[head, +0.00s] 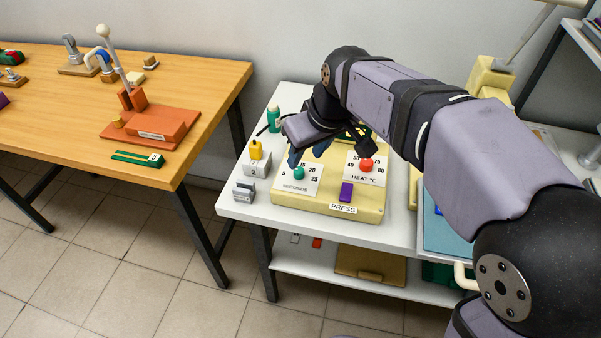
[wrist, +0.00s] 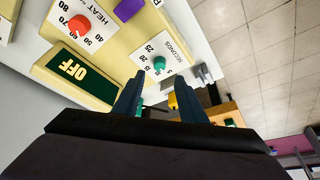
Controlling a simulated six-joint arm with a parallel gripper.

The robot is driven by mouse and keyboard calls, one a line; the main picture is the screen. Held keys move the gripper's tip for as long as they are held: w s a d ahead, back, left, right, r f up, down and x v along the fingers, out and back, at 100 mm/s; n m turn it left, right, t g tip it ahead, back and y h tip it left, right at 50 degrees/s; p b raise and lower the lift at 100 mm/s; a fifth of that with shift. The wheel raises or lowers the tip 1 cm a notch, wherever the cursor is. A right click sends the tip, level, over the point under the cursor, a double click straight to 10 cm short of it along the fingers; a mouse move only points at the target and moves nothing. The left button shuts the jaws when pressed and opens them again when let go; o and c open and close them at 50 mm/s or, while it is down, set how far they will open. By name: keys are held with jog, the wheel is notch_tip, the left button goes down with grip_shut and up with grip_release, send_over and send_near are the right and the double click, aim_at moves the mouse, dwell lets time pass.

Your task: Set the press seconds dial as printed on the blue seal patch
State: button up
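The seconds dial has a teal knob (head: 299,172) on a white plate at the left of the cream press panel (head: 330,208). The knob also shows in the wrist view (wrist: 159,63), beside the numbers 15, 20 and 25. I cannot tell which number it points to. My gripper (head: 307,154) is just above and behind the dial. In the wrist view my gripper (wrist: 160,80) is open, with the two blue fingers apart and the knob beyond their tips, between them in the picture. I cannot make out a blue seal patch with readable print.
The red heat knob (head: 366,165) and purple press button (head: 346,192) are close by. A dark green display (wrist: 74,78) reads OFF. A yellow-topped block (head: 256,165) and green bottle (head: 273,117) stand left of the panel. An orange sealer (head: 150,124) is on the wooden table.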

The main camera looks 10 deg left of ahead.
aim_at(299, 170)
jog(key=shift+x, duration=3.6)
grip_shut()
